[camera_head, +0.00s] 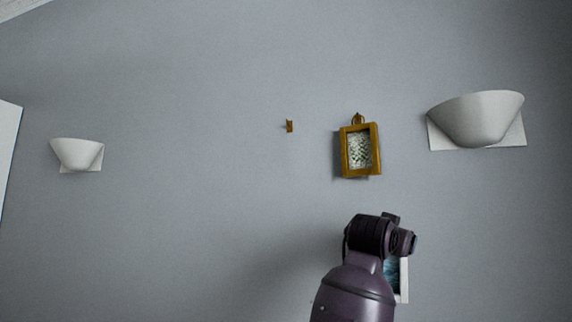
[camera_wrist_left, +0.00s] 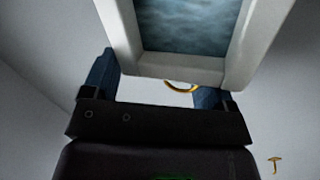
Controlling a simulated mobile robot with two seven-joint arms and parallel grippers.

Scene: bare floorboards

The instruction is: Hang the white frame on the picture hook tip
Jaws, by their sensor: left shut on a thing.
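The white frame (camera_head: 404,281) has a blue picture in it. In the head view my dark arm covers most of it. In the left wrist view the white frame (camera_wrist_left: 228,70) fills the top, and a gold ring (camera_wrist_left: 182,88) shows at its near edge. My left gripper (camera_wrist_left: 160,88) is shut on the frame at that edge, its blue fingers either side of the ring. The small brass picture hook (camera_head: 289,126) is bare on the wall, up and left of the frame. A small gold hook (camera_wrist_left: 275,165) shows at lower right in the wrist view, apart from the frame.
A gold-framed picture (camera_head: 346,153) hangs on the wall right of the hook, above my arm. White wall lamps stand out at the right (camera_head: 476,119) and left (camera_head: 77,153). The grey wall around and below the hook is clear.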

